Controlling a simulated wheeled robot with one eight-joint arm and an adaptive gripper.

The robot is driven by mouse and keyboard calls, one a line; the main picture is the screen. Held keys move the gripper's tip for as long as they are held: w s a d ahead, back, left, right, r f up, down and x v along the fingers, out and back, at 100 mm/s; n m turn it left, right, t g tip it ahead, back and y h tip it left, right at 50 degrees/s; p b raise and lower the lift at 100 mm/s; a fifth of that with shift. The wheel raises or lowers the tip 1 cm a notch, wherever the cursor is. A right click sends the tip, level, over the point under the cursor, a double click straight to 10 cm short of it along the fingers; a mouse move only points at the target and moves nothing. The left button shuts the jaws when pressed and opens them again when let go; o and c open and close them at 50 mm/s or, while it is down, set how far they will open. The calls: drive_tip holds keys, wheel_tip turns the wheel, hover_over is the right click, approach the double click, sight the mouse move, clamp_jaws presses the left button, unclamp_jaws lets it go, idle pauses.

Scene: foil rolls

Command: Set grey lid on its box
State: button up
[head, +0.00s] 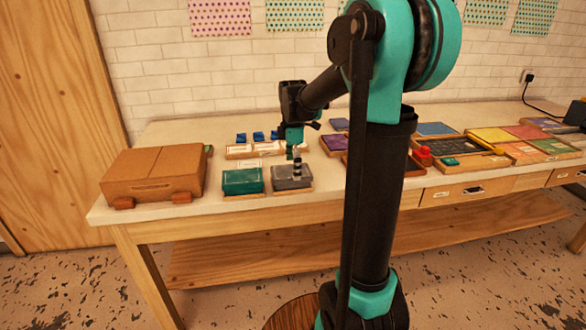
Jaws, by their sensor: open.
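A grey box-shaped piece (284,184) sits on a small wooden base near the front edge of the table. I cannot tell its grey lid from the box at this size. My gripper (297,172) points down directly over the grey piece, at or just above its top. It is open; whether its fingers touch the grey surface is too small to tell. A teal box (241,186) stands on a similar wooden base just to the left, apart from the grey one.
A brown case (153,173) stands at the table's left end. Pale boxes with blue pieces (258,136) lie behind the gripper. Coloured trays, including a yellow one (490,136), crowd the right side. Bare white tabletop (185,128) shows at the back left.

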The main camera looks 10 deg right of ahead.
wheel_tip(320, 180, up, 11)
drive_tip(key=s+f+m+t, duration=0.1)
drive_tip(key=f+m, duration=0.2)
drive_tip(key=s+d+f+m+t, duration=0.1)
drive_tip(key=f+m, duration=0.2)
drive_tip(key=s+d+f+m+t, duration=0.1)
drive_tip(key=f+m, duration=0.2)
drive_tip(key=shift+s+f+t, duration=0.25)
drive_tip(key=shift+s+t, duration=0.1)
drive_tip(key=shift+t, duration=0.05)
drive_tip(key=s+f+m+t, duration=0.1)
drive_tip(key=s+f+m, duration=0.1)
drive_tip(key=m, duration=0.1)
drive_tip(key=s+d+f+m+t, duration=0.1)
drive_tip(key=s+f+m, duration=0.1)
drive_tip(key=m, duration=0.1)
drive_tip(key=s+f+m+t, duration=0.1)
drive_tip(key=f+m, duration=0.1)
drive_tip(key=shift+s+d+f+m, duration=0.15)
drive_tip(key=shift+s+f+m, duration=0.15)
drive_tip(key=shift+s+m, duration=0.1)
drive_tip(key=s+f+g, duration=0.2)
drive_tip(key=s+f, duration=0.5)
drive_tip(key=s, duration=0.5)
drive_tip(key=shift+s+f+g, duration=0.2)
drive_tip(key=shift+s+g, duration=0.1)
drive_tip(key=shift+c, duration=0.6)
